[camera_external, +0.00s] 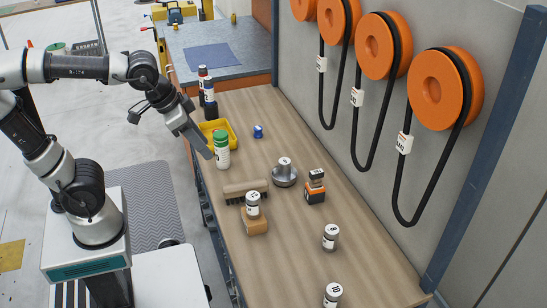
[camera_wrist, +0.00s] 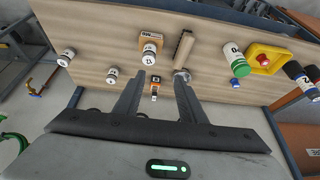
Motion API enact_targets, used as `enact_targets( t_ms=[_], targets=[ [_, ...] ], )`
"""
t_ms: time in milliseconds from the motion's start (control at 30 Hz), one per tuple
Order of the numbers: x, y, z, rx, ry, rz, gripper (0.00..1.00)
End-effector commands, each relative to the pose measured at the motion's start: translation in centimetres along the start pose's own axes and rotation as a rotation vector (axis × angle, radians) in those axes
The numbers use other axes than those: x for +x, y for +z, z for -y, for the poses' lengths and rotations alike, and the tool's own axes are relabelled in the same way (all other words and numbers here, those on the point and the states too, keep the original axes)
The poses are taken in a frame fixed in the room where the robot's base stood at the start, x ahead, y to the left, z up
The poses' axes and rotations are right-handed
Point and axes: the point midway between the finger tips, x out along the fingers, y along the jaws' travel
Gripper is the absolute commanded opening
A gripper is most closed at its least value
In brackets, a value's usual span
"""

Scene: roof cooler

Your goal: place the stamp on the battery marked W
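A small black-and-orange block with a white label on top (camera_external: 315,187), possibly the stamp, stands on the table; it also shows in the wrist view (camera_wrist: 155,87). White-and-grey battery-like cylinders stand upright: one on a tan block (camera_external: 253,205), one nearer the front (camera_external: 330,236) and one at the front edge of the picture (camera_external: 333,296). In the wrist view they are the one on the block (camera_wrist: 149,54), a middle one (camera_wrist: 112,76) and a far-left one (camera_wrist: 66,57). I cannot read a W on any. My gripper (camera_wrist: 158,84) is open and empty, above the table's far left.
A green-capped cylinder (camera_external: 221,150), yellow tray (camera_external: 228,127), small blue item (camera_external: 258,131) and dark cylinders (camera_external: 209,100) stand farther back. The wall with orange reels (camera_external: 445,88) bounds the right.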

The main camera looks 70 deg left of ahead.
Motion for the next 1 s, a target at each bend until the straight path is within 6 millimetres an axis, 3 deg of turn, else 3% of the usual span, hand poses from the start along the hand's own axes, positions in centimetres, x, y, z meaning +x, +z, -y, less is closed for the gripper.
enact_targets(
  t_ms=[33,100,300,633,767,900,1000],
  targets=[
    [-1.2,2.0,-0.2,0.001,0.01,-0.03,0.37],
    [-1.4,4.2,-0.3,-0.003,0.02,-0.033,0.37],
    [-1.4,6.9,-0.5,-0.008,0.036,-0.038,0.37],
    [-1.9,6.7,-0.5,-0.008,0.034,-0.038,0.37],
    [-4.1,5.6,-0.4,-0.008,0.034,-0.038,0.37],
    [-7.6,3.9,-0.3,-0.008,0.034,-0.038,0.37],
    [-8.1,3.6,-0.2,-0.008,0.034,-0.038,0.37]
  ],
)
